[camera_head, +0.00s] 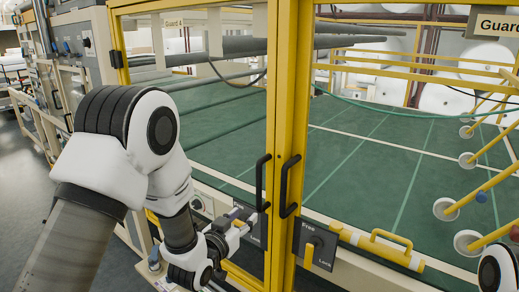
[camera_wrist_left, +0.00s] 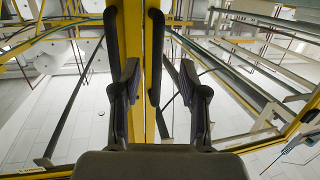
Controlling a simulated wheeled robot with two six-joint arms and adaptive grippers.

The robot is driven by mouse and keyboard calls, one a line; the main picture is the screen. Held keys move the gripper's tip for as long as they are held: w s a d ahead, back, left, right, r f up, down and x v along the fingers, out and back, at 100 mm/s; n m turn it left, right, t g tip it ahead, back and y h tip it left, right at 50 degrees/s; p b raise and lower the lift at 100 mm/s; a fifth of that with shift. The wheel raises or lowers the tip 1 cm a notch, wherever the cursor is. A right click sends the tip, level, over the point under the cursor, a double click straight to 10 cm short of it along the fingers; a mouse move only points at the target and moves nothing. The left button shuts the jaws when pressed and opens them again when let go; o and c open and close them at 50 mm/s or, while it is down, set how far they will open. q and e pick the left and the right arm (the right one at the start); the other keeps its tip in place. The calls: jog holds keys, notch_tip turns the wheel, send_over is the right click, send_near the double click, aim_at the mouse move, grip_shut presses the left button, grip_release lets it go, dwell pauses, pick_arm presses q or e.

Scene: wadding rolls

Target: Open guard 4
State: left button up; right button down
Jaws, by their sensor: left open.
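The guard door labelled Guard 4 (camera_head: 173,22) has a yellow frame and clear panel in the left half of the head view. It looks closed against the neighbouring yellow post. Its black upright handle (camera_head: 263,184) is beside a second black handle (camera_head: 289,187) on the neighbouring frame. My left gripper (camera_head: 244,222) is low in front of the door, near the lower end of the handles. In the left wrist view the open fingers (camera_wrist_left: 160,85) spread on both sides of the yellow post, with a black handle (camera_wrist_left: 155,55) between them. I cannot tell whether they touch. My right gripper is out of view.
A Free/Lock switch panel (camera_head: 314,248) sits right of the handles. A yellow bar latch (camera_head: 378,248) is further right. Behind the guards lie a green floor, grey bars and white rolls. A control cabinet (camera_head: 85,45) stands at the left.

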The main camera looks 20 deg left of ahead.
pick_arm(q)
jog(key=t, duration=0.2)
send_near(258, 180)
jog(key=w, duration=0.4)
jog(key=shift+h, duration=0.3)
jog(key=w+p, duration=0.1)
jog(key=w, duration=0.1)
jog(key=w+p, duration=0.1)
jog(key=w, duration=0.1)
jog(key=w+d+p, duration=0.1)
jog(key=w+p, duration=0.1)
jog(key=shift+w+d+r, duration=0.1)
jog(key=shift+w+r, duration=0.05)
jog(key=shift+r, duration=0.15)
jog(key=shift+w+d+f, duration=0.1)
jog(key=shift+w+f, duration=0.1)
jog(key=shift+w, duration=0.15)
jog(key=shift+c, duration=0.9)
jog(key=shift+s, duration=0.1)
grip_shut()
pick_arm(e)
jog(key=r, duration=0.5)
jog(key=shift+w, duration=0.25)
